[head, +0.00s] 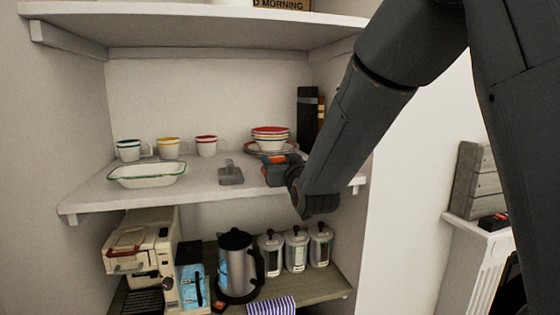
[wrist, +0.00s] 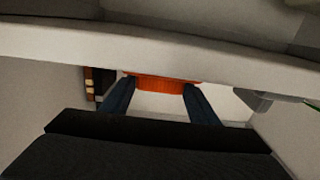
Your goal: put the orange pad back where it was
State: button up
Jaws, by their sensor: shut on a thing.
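My gripper (head: 272,170) is in front of the middle shelf's right part, by the bowl stack. In the wrist view its two dark fingers (wrist: 155,95) are shut on the orange pad (wrist: 162,83), which spans the gap between them. In the head view a small orange strip of the pad (head: 274,159) shows at the gripper; the rest is hidden. I cannot tell whether the pad touches the shelf.
The middle shelf (head: 205,190) holds several mugs (head: 168,147), a white green-rimmed dish (head: 147,175), a grey object (head: 230,174) and stacked bowls (head: 270,138) on plates. Below stand a coffee machine (head: 140,255), a kettle (head: 236,265) and jars (head: 296,250). Bare shelf shows around the grey object.

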jog(key=shift+f, duration=0.1)
jog(key=o, duration=0.9)
jog(key=shift+o, duration=0.2)
jog(key=shift+s, duration=0.1)
jog(key=b+v, duration=0.4)
jog(key=v, duration=0.7)
jog(key=shift+s, duration=0.35)
jog(key=shift+d, duration=0.2)
